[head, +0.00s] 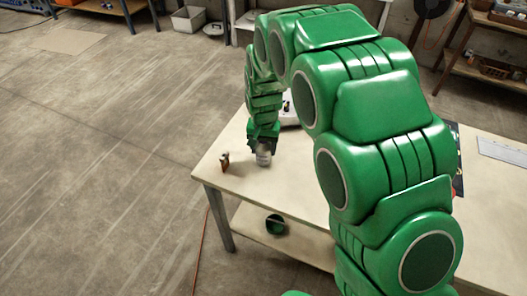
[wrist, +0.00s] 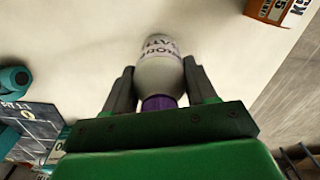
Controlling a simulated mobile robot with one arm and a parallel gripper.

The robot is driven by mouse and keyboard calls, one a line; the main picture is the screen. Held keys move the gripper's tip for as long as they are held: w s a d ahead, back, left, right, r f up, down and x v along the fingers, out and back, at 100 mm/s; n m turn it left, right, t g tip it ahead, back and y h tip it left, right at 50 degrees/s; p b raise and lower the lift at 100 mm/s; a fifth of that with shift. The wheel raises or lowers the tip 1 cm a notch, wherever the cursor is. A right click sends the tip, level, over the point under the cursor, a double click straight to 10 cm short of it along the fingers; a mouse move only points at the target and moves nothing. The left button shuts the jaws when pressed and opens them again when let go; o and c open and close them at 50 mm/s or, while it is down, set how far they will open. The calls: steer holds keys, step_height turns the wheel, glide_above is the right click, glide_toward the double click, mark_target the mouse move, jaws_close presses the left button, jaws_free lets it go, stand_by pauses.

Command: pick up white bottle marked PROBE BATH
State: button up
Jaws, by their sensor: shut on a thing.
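The white bottle marked PROBE BATH (wrist: 158,66) is between the two fingers of my gripper (wrist: 160,92) in the wrist view. Its lettering is partly readable and its purple neck (wrist: 158,102) is toward the palm. In the head view the bottle (head: 263,155) is under my gripper (head: 263,140) near the left end of the table. My gripper is shut on the bottle. Whether its base touches the tabletop I cannot tell.
A small brown box (head: 225,162) stands left of the bottle; it also shows in the wrist view (wrist: 278,10). The pale table (head: 230,178) has bare top around them. My arm hides much of the table.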

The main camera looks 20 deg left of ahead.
steer(key=shift+r, duration=0.1)
steer(key=shift+r, duration=0.55)
step_height(320, 180, up, 2)
steer(key=shift+r, duration=0.15)
steer(key=s+d+r, duration=0.8)
steer(key=s+r, duration=0.1)
steer(key=s, duration=0.2)
steer(key=shift+d+r, duration=0.25)
steer(key=shift+d, duration=0.05)
